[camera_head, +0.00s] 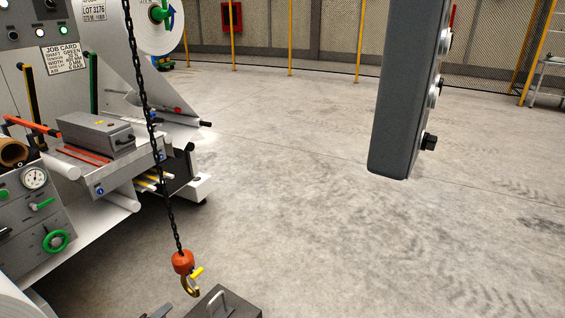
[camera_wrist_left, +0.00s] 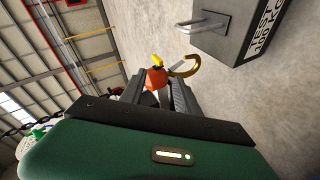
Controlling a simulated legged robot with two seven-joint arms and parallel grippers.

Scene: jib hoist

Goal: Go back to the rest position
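My left gripper (camera_wrist_left: 155,85) shows in the left wrist view with its two fingers apart. An orange hook block (camera_wrist_left: 155,77) with a yellow latch and a brass hook (camera_wrist_left: 186,68) appears beyond the fingertips, in line with the gap; I see no grip on it. In the head view the orange block (camera_head: 182,262) hangs on a black chain (camera_head: 150,125), with the hook (camera_head: 190,286) below it. A dark weight (camera_head: 232,306) with a metal handle (camera_head: 217,299) is at the bottom edge, close to the hook. The handle looks apart from the hook. My right gripper is out of view.
A grey machine (camera_head: 100,150) with a gauge, green knobs and rollers fills the left side. A dark grey box with side buttons (camera_head: 405,95) hangs at upper right. Open concrete floor (camera_head: 310,190) lies between, with a fence (camera_head: 330,40) at the back.

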